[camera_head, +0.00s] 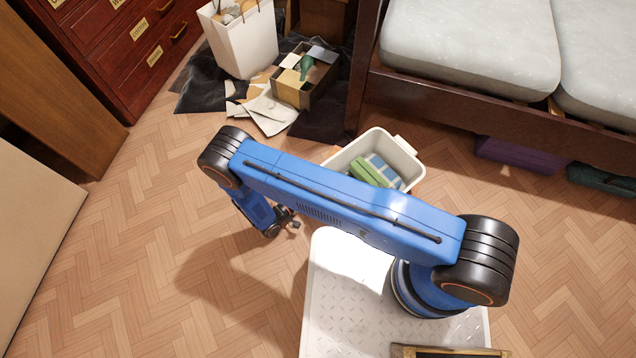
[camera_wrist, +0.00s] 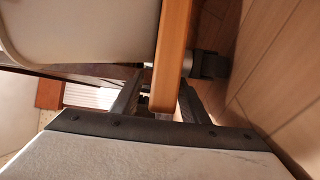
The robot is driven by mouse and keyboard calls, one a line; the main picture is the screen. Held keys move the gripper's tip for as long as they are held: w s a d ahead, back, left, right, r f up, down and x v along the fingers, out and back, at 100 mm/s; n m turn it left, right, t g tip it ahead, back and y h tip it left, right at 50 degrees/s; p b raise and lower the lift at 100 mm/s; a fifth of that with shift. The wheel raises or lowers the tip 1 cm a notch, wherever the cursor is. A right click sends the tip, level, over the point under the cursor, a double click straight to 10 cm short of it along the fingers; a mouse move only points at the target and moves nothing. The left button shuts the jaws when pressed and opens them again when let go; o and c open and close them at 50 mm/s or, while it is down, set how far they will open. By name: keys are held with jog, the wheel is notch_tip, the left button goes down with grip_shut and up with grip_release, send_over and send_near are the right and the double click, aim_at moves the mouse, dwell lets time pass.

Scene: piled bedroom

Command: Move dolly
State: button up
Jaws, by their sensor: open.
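The dolly (camera_wrist: 173,50) shows in the wrist view as an orange-brown wooden edge with a dark caster (camera_wrist: 209,66) beside it. A white bin (camera_wrist: 85,30) is right beside the wooden edge, apparently on the dolly. In the head view the same white bin (camera_head: 408,156) stands near the bed, and the dolly under it is mostly hidden. My gripper (camera_wrist: 160,96) is open, its dark fingers on either side of the wooden edge; I cannot tell whether they touch it. In the head view my gripper (camera_head: 288,222) is low over the floor, left of the bin.
Green and blue items (camera_head: 372,170) lie in the bin. The bed frame (camera_head: 480,105) is behind it, with a purple box (camera_head: 520,155) beneath. A cardboard box (camera_head: 305,80), papers (camera_head: 268,110) and a white bag (camera_head: 243,45) lie on a dark cloth. Floor at left (camera_head: 140,220) is clear.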

jog(key=v, duration=1.6)
jog(key=shift+s, duration=0.15)
jog(key=shift+a, duration=0.1)
